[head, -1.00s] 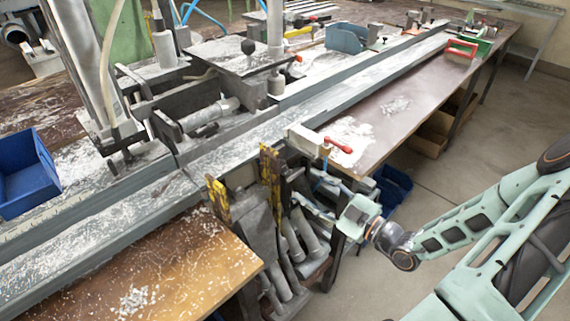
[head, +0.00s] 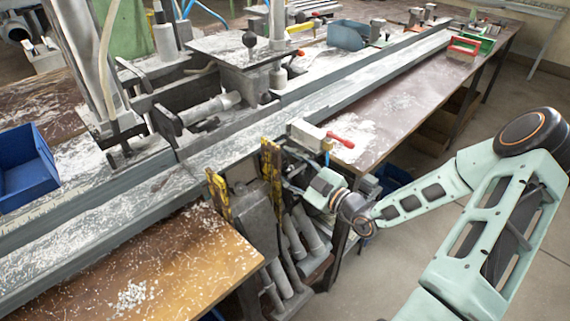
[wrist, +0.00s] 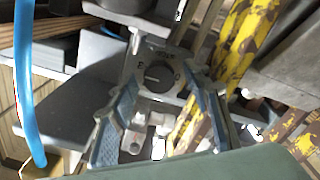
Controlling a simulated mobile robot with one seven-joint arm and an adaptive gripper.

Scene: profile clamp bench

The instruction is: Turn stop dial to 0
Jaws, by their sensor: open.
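In the head view my gripper (head: 296,180) reaches under the bench edge beside the yellow worn bars, and the dial is hidden there.
Yellow chipped bars (head: 272,168) stand close left of my gripper, and a yellow bar (wrist: 245,40) crosses the wrist view. A blue hose (wrist: 27,85) hangs at its left. A red-handled clamp (head: 340,139) sits above on the bench. Open floor lies at right.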

